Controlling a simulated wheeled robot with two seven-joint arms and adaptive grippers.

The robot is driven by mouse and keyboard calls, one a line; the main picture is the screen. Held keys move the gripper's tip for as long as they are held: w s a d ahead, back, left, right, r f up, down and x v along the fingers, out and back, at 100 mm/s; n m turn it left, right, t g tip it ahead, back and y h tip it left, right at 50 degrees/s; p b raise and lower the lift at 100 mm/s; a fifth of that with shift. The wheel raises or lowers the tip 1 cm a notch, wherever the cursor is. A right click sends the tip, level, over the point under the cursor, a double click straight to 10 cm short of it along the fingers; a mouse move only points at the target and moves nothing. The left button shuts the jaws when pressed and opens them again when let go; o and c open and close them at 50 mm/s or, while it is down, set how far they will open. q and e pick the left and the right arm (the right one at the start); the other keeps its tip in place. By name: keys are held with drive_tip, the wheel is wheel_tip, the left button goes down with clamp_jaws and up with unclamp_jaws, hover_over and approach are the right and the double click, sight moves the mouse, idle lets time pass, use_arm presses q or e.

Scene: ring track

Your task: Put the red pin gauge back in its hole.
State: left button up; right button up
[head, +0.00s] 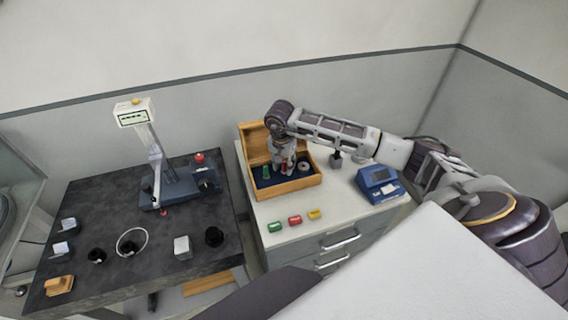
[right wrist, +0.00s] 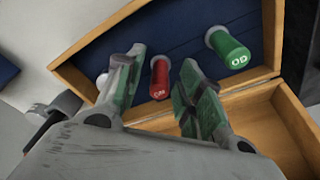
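The red pin gauge (right wrist: 159,78) shows in the right wrist view against the blue lining of a wooden box (right wrist: 262,100). Its lettered end faces the camera; whether its far end sits in a hole I cannot tell. My right gripper (right wrist: 160,80) is open, its fingers on either side of the red pin with visible gaps. In the head view the right gripper (head: 283,168) points down into the box (head: 290,188) and hides much of the pin. A green pin gauge (right wrist: 230,50), marked OD, stands to the right of the red one. My left gripper is not in view.
The box lid is open at the back. A white ring (head: 302,167) lies in the box. Green (head: 274,227), red (head: 294,220) and yellow (head: 314,214) tags lie in front. A blue device (head: 380,184) stands right. A dark table (head: 100,200) with an instrument stands left.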

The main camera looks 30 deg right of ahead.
wheel_tip(320, 180, up, 3)
drive_tip(key=shift+a+r+b, duration=0.15)
drive_tip(key=shift+b, duration=0.45)
wheel_tip(320, 180, up, 10)
drive_tip(key=a+b, duration=0.1)
drive_tip(key=shift+s+r, duration=0.25)
drive_tip(key=shift+s, duration=0.05)
drive_tip(key=shift+f, duration=0.1)
idle(0.5)
